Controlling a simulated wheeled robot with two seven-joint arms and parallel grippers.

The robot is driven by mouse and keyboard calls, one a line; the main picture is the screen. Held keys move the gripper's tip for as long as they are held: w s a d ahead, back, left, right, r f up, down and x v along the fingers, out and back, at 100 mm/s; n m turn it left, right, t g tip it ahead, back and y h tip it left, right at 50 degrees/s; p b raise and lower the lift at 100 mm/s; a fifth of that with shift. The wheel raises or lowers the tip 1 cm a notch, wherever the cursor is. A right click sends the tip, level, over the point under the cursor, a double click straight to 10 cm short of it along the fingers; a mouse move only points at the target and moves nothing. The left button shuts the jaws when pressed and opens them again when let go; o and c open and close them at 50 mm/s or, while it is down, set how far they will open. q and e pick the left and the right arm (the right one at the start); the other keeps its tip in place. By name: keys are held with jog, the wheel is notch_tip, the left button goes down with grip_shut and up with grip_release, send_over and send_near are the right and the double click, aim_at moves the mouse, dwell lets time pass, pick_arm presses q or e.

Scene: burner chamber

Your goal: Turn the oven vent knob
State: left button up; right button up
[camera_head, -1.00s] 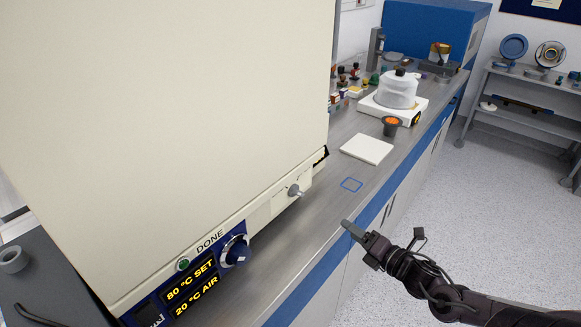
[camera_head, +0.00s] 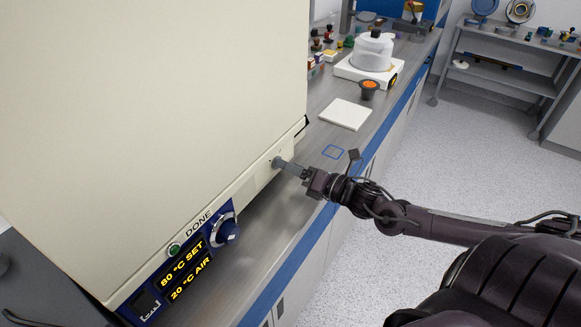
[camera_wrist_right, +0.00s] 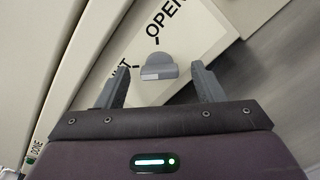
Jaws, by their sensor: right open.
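The cream oven (camera_head: 150,110) fills the left of the head view. Its grey vent knob (camera_wrist_right: 158,66) shows in the right wrist view on the pale oven face, with "OPEN" and part of another word printed around it. My right gripper (camera_head: 280,163) reaches in from the right to the knob's place on the oven's lower front. In the wrist view its two fingers are apart, one on each side of the knob, with a gap to it on both sides. My left gripper is out of view.
A blue panel with a large dial (camera_head: 225,231) and a green "DONE" lamp (camera_head: 174,249) lies left of my gripper. Bare bench lies below my gripper.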

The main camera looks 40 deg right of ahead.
jog(key=shift+w+a, duration=0.15)
jog(key=shift+w, duration=0.2)
jog(key=c, duration=1)
jog(key=m+p, duration=0.2)
jog(key=m, duration=0.1)
jog(key=shift+r+m, duration=0.15)
jog(key=shift+m, duration=0.25)
jog(key=m+p, duration=0.2)
jog(key=m, duration=0.3)
jog(key=shift+p, duration=0.4)
jog(key=m, duration=0.1)
jog(key=m+p, duration=0.1)
jog(key=m, duration=0.1)
jog(key=m+p, duration=0.1)
jog(key=shift+f+m, duration=0.3)
jog(key=shift+m, duration=0.1)
jog(key=shift+f+m+p, duration=0.2)
jog(key=shift+m+p, duration=0.5)
jog(key=shift+m, duration=1.5)
